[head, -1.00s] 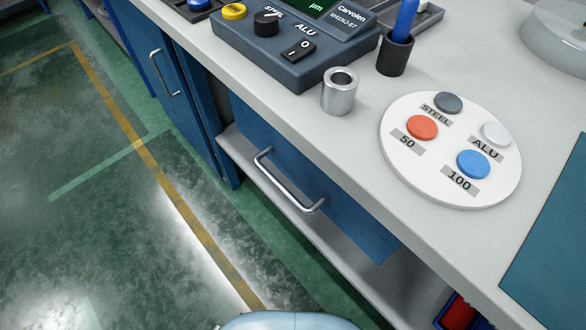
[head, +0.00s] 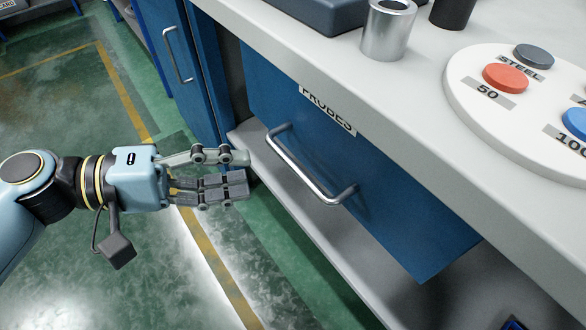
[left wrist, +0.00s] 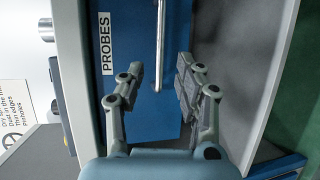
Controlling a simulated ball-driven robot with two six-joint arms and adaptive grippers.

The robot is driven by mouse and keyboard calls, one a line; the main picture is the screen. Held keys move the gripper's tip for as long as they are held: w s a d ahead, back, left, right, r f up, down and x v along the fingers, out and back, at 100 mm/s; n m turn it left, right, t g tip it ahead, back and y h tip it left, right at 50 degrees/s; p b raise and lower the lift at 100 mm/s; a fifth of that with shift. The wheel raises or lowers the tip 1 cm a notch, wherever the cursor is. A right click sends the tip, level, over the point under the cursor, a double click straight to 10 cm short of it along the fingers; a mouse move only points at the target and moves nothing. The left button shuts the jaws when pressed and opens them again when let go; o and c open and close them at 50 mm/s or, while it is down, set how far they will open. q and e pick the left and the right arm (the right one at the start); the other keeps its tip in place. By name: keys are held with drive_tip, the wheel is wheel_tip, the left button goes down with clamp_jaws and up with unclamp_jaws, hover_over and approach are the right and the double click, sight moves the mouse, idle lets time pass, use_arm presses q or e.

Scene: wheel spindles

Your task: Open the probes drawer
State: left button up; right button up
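The probes drawer (head: 390,215) has a blue front under the bench top, with a PROBES label (head: 327,108) partly covered by the bench edge. Its silver bar handle (head: 305,172) runs across the front. The drawer looks shut. My left gripper (head: 248,174) is just left of the handle, fingers pointing at it, apart from it. In the left wrist view the two fingers (left wrist: 160,75) are spread, with the handle (left wrist: 158,45) showing in line with the gap and nothing held. The PROBES label (left wrist: 106,43) is left of the fingers there. My right gripper is not in view.
The bench top (head: 420,110) overhangs the drawer. On it are a metal cylinder (head: 388,30) and a white disc with coloured buttons (head: 470,95). A grey shelf (head: 290,215) lies below the drawer. A blue cabinet (head: 178,60) stands to the left. The floor in front is clear.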

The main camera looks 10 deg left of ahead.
sight(291, 168)
use_arm(q)
drive_tip(key=x, duration=0.8)
drive_tip(key=shift+w+d+f, duration=0.1)
drive_tip(key=shift+d, duration=0.2)
clamp_jaws()
